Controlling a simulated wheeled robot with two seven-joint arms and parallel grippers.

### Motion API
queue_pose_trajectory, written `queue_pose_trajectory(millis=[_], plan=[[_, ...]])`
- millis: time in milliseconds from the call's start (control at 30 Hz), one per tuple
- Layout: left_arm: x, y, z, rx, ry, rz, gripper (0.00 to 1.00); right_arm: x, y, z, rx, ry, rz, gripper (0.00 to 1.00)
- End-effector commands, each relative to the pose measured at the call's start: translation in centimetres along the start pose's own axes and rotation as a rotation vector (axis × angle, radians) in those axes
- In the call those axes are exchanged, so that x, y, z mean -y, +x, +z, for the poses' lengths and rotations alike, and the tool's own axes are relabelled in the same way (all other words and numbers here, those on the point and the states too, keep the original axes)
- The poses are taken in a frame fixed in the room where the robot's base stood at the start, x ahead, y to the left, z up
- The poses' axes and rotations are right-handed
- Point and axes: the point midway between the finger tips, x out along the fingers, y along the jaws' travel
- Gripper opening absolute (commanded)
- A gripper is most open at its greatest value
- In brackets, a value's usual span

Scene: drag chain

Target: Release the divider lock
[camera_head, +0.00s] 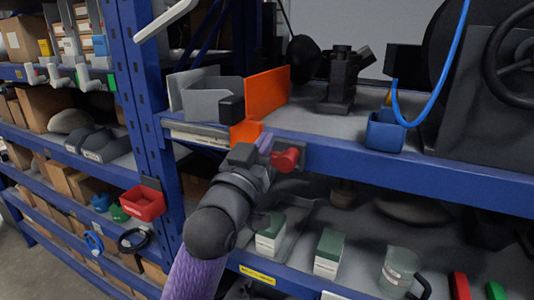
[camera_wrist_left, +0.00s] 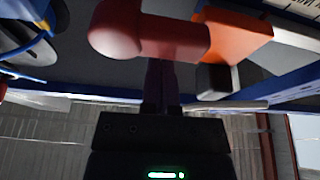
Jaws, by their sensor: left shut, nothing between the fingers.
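An orange divider (camera_head: 266,92) stands upright on the blue shelf, with a lower orange part (camera_head: 245,131) at the shelf's front edge. My left gripper (camera_head: 264,143) is shut and empty, just left of the knob in the head view. Whether the fingers touch the knob I cannot tell. My right gripper is not in view.
Grey bins (camera_head: 213,98) stand left of the divider, and a black device (camera_head: 342,82) stands behind to the right. A blue cup (camera_head: 384,131) with a blue cable is farther right. Green-and-white boxes (camera_head: 329,252) sit on the shelf below.

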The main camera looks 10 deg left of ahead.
Motion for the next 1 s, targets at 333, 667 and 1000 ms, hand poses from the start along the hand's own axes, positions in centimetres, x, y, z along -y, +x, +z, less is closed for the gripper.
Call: queue_pose_trajectory(millis=[333,667,1000], plan=[[0.3,-4.7,-1.8,0.001,0.001,-0.001,0.00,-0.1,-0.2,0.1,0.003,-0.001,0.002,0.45],[0.3,-8.6,-2.2,0.000,0.000,-0.001,0.00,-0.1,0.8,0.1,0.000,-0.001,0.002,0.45],[0.4,-8.7,-1.7,0.009,-0.001,-0.004,0.00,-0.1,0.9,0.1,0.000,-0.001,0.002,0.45]])
